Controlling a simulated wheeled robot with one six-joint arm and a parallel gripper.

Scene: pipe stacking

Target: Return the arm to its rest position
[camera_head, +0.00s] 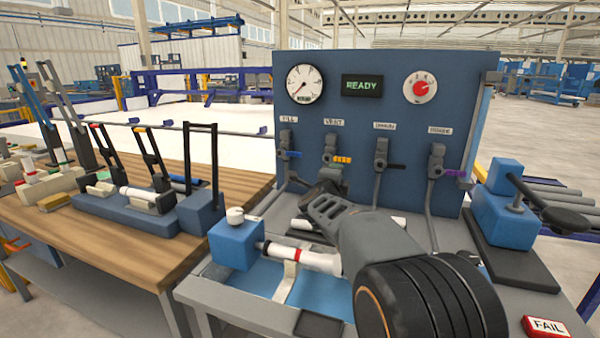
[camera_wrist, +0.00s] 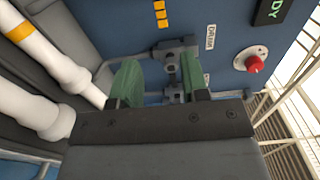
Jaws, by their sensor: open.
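My gripper (camera_wrist: 160,85) shows in the wrist view with its two green fingers apart and nothing between them. Behind the fingers is a grey valve fitting on the blue panel, beside the drain label. In the head view my arm reaches over the test bench in front of the blue panel (camera_head: 350,115), and its dark end lies close to the panel's lower left valves. The fingers are hard to make out there. A white pipe with a red band (camera_head: 310,259) lies in the bench below my arm, its left end at a blue block (camera_head: 236,245).
The panel carries a gauge (camera_head: 305,84), a READY display (camera_head: 362,86), a red knob (camera_head: 420,88) and several valves. A blue clamp with a black lever (camera_head: 505,215) stands at right. A wooden table (camera_head: 130,245) with pipe fixtures is at left. A FAIL sign (camera_head: 546,326) is at front right.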

